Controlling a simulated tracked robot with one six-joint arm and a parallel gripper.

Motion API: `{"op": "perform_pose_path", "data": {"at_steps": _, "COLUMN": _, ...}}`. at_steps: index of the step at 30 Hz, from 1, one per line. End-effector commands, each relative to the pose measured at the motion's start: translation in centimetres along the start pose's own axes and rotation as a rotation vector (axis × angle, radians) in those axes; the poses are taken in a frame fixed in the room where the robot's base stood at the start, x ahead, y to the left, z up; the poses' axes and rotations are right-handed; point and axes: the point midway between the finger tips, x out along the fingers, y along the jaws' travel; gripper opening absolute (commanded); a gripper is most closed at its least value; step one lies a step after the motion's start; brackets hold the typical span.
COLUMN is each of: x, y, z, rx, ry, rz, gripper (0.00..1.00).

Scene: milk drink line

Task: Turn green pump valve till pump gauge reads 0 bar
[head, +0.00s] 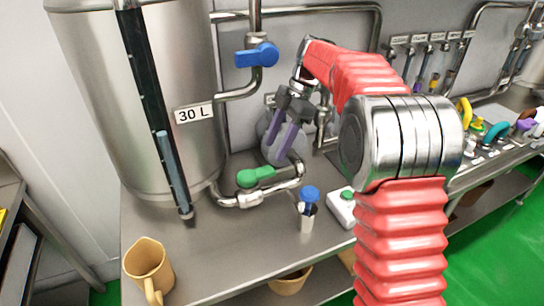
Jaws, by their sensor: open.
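The green valve handle (255,176) sits on the steel pipe (249,198) low in front of the tank, just above the worktop. My gripper (281,140) is above and to the right of the green handle, pointing down, with its two dark fingers with purple faces apart and nothing seen between them. It looks apart from the handle. A grey round body (266,129), perhaps the pump, is partly hidden behind my gripper. I cannot make out a pump gauge or its reading.
A steel tank (85,100) marked 30 L stands at left. A blue valve handle (257,54) is on the upper pipe. A blue-topped fitting (308,196) and a white box with a green button (342,207) are right of the green valve. A tan jug (148,266) stands front left.

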Motion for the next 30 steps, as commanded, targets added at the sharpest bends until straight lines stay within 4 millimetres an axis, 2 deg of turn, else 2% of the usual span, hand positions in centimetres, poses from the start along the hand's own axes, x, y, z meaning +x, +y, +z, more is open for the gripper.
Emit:
{"op": "perform_pose_path", "data": {"at_steps": 6, "x": -3.8, "y": -0.1, "z": 0.1, "rx": 0.001, "ry": -0.001, "rz": 0.001, "gripper": 0.48}}
{"op": "perform_pose_path", "data": {"at_steps": 12, "x": -5.6, "y": -0.1, "z": 0.1, "rx": 0.001, "ry": 0.000, "rz": -0.001, "gripper": 0.48}}
{"op": "perform_pose_path", "data": {"at_steps": 26, "x": -6.0, "y": -0.2, "z": 0.0, "rx": 0.008, "ry": 0.000, "rz": -0.002, "gripper": 0.48}}
{"op": "perform_pose_path", "data": {"at_steps": 30, "x": -6.0, "y": 0.0, "z": 0.1, "rx": 0.075, "ry": -0.002, "rz": 0.005, "gripper": 0.48}}
